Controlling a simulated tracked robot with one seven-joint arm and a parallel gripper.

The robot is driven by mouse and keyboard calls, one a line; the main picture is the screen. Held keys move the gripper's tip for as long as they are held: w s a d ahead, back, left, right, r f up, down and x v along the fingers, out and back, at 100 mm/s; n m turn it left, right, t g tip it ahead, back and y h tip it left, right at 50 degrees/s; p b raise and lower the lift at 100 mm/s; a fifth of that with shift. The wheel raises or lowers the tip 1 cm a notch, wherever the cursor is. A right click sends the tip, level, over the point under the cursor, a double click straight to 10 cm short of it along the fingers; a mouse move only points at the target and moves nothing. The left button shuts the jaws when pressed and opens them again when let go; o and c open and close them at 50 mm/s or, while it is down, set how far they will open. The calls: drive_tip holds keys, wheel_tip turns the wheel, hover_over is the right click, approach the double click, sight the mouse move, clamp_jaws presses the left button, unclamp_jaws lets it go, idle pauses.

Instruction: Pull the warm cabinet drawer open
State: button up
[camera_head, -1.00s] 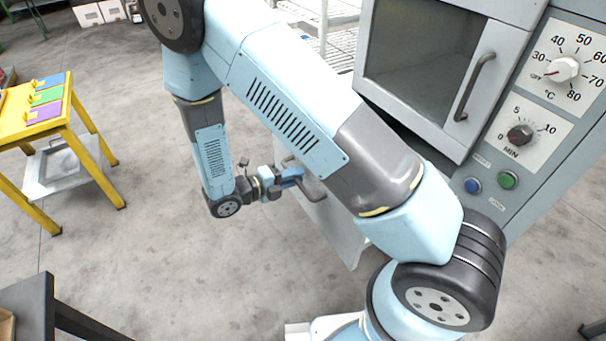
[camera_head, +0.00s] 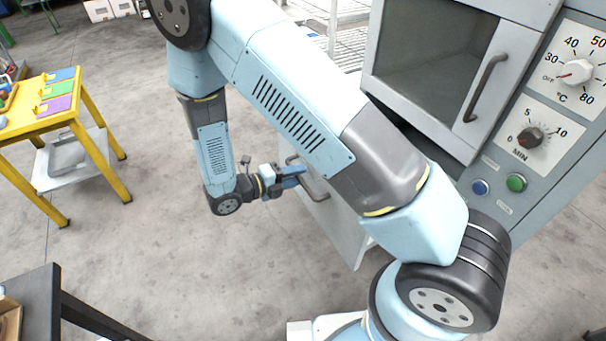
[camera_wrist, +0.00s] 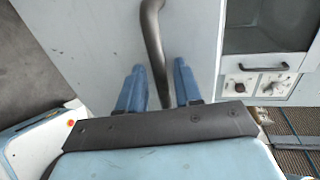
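The warm cabinet (camera_head: 470,150) stands at the right in the head view, with a windowed door above and a pale lower front panel (camera_head: 348,222). A dark curved bar handle (camera_head: 317,190) is on this lower front. It also shows as the handle (camera_wrist: 152,30) on the pale panel (camera_wrist: 95,40) in the wrist view. My gripper (camera_head: 294,177) is at the handle. In the wrist view the two blue fingers of my gripper (camera_wrist: 159,84) are apart, with the bar running between them and narrow gaps visible. My arm hides part of the cabinet front.
The upper door has its own handle (camera_head: 486,88). Dials and buttons (camera_head: 516,183) are to its right. A yellow table (camera_head: 60,115) stands at the left and a dark table (camera_head: 35,300) at the lower left. The floor (camera_head: 170,250) left of the cabinet is clear.

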drive_tip(key=v, duration=1.3)
drive_tip(key=shift+a, duration=0.25)
drive_tip(key=w+d+r+m+g+y, duration=0.3)
drive_tip(key=d+r+m+g+y, duration=0.35)
drive_tip(key=d+r+m, duration=1.35)
drive_tip(key=s+d+r+m+t+y, duration=0.5)
drive_tip(key=s+d+r+m, duration=0.7)
drive_tip(key=m, duration=0.9)
wheel_tip(320, 180, up, 3)
drive_tip(key=y, duration=0.2)
drive_tip(key=shift+s+d+y, duration=0.25)
drive_tip(key=shift+s+y, duration=0.05)
drive_tip(key=shift+y, duration=0.05)
